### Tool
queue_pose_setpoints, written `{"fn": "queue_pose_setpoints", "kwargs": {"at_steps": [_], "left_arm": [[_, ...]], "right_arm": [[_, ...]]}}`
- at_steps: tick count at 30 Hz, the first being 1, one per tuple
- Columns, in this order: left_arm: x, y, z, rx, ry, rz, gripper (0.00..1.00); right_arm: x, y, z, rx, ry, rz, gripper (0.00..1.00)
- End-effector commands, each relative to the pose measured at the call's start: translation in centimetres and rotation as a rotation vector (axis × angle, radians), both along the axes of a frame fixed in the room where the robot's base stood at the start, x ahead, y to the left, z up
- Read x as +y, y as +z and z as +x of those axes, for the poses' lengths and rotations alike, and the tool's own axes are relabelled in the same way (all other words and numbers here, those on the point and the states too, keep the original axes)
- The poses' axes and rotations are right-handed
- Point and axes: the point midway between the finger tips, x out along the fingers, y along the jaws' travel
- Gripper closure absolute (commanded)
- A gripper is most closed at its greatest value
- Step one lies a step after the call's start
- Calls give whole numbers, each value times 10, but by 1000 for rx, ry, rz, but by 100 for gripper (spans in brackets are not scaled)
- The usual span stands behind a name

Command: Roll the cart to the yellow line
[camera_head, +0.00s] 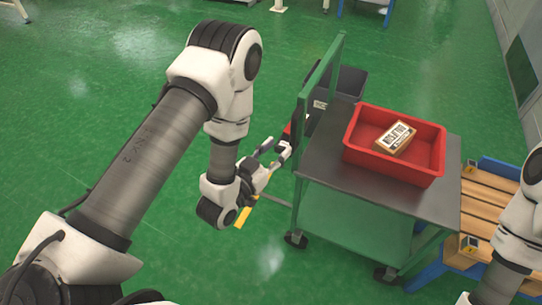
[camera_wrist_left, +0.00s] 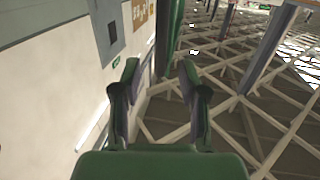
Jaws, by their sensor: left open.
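The cart has a green frame (camera_head: 299,145) and a dark grey top (camera_head: 385,193), and it stands right of centre in the head view. A red bin (camera_head: 436,160) on its top holds a small brown box (camera_head: 397,137) with a white label. My left gripper (camera_head: 277,149) is open just left of the cart's green upright frame. In the left wrist view, a green post (camera_wrist_left: 175,38) shows between the open fingers (camera_wrist_left: 160,72); contact is not visible. My right gripper is out of view.
A dark grey bin (camera_head: 350,82) is at the cart's far left side. A wooden-slatted pallet or rack (camera_head: 490,201) with blue edges stands right of the cart. A wall (camera_head: 510,40) runs along the right. Green floor (camera_head: 100,70) is open to the left and beyond.

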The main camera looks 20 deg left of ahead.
Motion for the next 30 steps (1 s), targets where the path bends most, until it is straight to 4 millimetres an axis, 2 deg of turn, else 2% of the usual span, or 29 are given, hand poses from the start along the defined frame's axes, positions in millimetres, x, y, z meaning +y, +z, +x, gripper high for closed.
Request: {"fn": "queue_pose_setpoints", "kwargs": {"at_steps": [1,5,10,19,22,28,29,30], "left_arm": [[-2,-13,4,-17,-7,1,57],[-4,-12,9,-37,-11,4,57],[-8,-6,25,-40,-12,5,57],[-20,-7,77,-38,-11,4,57],[-22,-8,84,-36,-10,4,57],[-22,-8,85,-35,-9,3,57],[-22,-8,85,-35,-10,3,60],[-22,-8,85,-35,-10,3,74]], "right_arm": [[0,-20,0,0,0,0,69],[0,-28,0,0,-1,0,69],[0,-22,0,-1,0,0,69],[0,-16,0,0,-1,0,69],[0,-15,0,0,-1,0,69],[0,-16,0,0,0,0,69],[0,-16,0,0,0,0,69],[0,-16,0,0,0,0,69]]}}
